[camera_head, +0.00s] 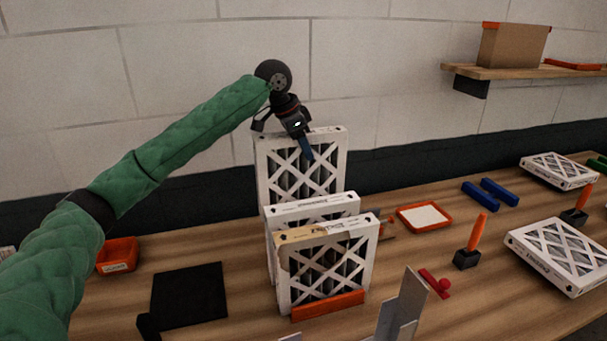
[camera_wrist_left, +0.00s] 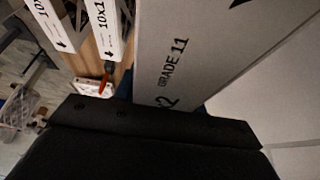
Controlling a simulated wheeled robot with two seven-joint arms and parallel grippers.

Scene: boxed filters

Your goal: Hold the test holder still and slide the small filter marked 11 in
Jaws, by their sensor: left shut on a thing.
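The white-framed filter (camera_head: 302,182) with a lattice face stands upright at the back of a row in the head view. In the left wrist view, the edge of the filter (camera_wrist_left: 172,62) reads "GRADE 11". My left gripper (camera_head: 306,147) is shut on its top edge from above, with a blue finger down the front face. Two shorter filters stand in front of it: a middle one (camera_head: 312,208) and a front one (camera_head: 335,264). Grey upright plates (camera_head: 404,305) at the bottom may be the test holder; I cannot tell. My right gripper is out of view.
An orange bar (camera_head: 327,305) lies at the front filter's foot. A black mat (camera_head: 188,294) and orange bin (camera_head: 117,254) are left. To the right are an orange tray (camera_head: 423,217), a red knobbed piece (camera_head: 437,284), an orange-handled tool (camera_head: 471,244) and a flat filter (camera_head: 562,253).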

